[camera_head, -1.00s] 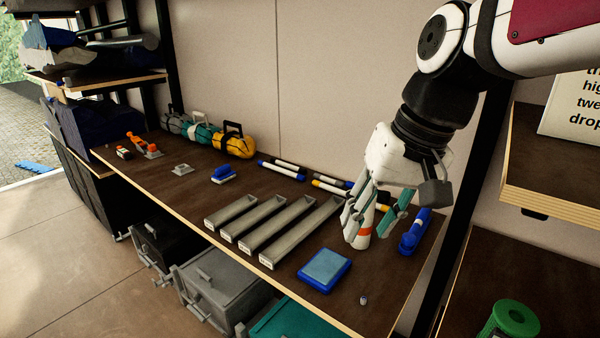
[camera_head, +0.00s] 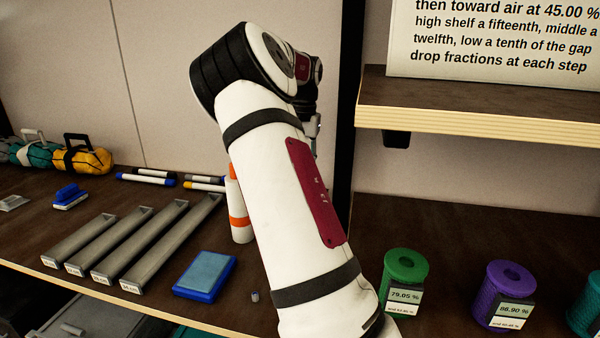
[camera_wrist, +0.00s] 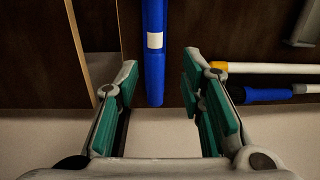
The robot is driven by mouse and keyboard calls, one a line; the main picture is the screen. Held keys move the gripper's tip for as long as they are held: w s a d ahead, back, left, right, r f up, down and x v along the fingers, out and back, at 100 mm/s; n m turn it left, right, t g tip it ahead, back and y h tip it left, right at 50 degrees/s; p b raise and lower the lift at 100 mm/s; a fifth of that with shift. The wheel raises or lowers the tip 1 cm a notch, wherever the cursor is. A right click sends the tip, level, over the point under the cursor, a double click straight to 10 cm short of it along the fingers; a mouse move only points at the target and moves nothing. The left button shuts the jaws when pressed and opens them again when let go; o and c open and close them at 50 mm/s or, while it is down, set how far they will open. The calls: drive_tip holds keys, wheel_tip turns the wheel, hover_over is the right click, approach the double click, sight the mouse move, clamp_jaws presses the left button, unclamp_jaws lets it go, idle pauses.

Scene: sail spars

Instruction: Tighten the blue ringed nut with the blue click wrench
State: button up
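A long blue bar (camera_wrist: 154,75) with a white square label runs down from the top of the wrist view. It looks like the blue click wrench, but its head is out of view. My gripper (camera_wrist: 160,78) is open, with a teal-padded finger on each side. The bar's near end shows between the fingers in the picture, apart from both pads; I cannot tell the depth gap. In the head view my arm hides the gripper's fingers and the bar. I cannot make out a blue ringed nut in any view.
A white bottle-like object with an orange band (camera_head: 239,215) stands just left of my arm. A blue tray (camera_head: 203,293), grey channels (camera_head: 130,240) and a small grey piece (camera_head: 255,296) lie on the bench. Green (camera_head: 405,270) and purple (camera_head: 512,285) spools stand right, below a wooden shelf (camera_head: 480,125).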

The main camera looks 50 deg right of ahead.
drive_tip(key=shift+w+d+f, duration=0.2)
drive_tip(key=shift+d+f, duration=0.2)
drive_tip(key=shift+d, duration=0.05)
drive_tip(key=shift+w+d+f, duration=0.2)
drive_tip(key=shift+d+f, duration=0.15)
drive_tip(key=shift+d, duration=0.1)
drive_tip(key=shift+d+f+b, duration=0.1)
drive_tip(key=shift+f+b, duration=0.15)
drive_tip(key=shift+b, duration=0.1)
wheel_tip(320, 180, down, 5)
drive_tip(key=b, duration=0.5)
drive_tip(key=shift+r, duration=0.1)
drive_tip(key=shift+f, duration=1.3)
clamp_jaws()
drive_tip(key=shift+r, duration=0.15)
